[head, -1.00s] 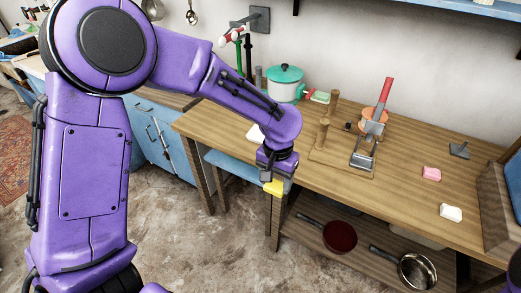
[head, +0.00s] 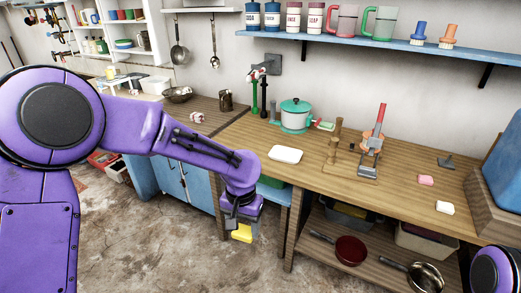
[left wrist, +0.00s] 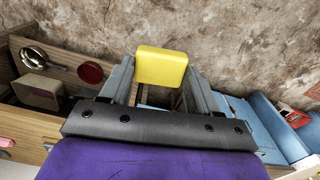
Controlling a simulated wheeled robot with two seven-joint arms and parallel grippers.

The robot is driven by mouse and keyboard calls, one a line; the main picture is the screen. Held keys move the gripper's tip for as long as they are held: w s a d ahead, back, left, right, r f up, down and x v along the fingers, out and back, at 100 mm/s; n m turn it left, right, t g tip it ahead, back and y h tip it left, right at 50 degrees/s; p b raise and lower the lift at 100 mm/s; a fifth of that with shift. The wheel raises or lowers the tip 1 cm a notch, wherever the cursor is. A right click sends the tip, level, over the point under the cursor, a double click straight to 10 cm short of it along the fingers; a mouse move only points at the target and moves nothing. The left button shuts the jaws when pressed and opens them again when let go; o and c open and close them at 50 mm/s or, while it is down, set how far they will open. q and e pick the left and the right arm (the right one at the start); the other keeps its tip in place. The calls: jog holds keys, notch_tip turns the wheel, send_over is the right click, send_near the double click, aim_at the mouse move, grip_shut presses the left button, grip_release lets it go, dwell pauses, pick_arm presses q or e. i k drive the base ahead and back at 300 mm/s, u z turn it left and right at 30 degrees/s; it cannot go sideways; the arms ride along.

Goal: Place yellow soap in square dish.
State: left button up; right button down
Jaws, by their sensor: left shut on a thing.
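My left gripper (head: 241,222) is shut on the yellow soap (head: 242,234) and holds it in the air, in front of the wooden table's front edge and below the tabletop in the picture. In the left wrist view the soap (left wrist: 162,66) sits between the two finger tips, with bare floor behind it. A white, rounded, flat dish (head: 286,154) lies on the tabletop near its left front edge, up and right of the gripper. It looks like the square dish, and no soap shows on it. My right gripper is outside the views.
On the table (head: 405,205) stand a teal-lidded pot (head: 295,117), a wooden stand (head: 333,150), and a red-handled press (head: 372,145). A pink soap (head: 426,180) and a white soap (head: 445,208) lie at right. Pans (head: 350,250) rest on the lower shelf.

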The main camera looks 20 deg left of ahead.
aim_at(285, 156)
jog(key=u, duration=0.5)
jog(key=i, duration=1.7)
jog(key=z, duration=0.75)
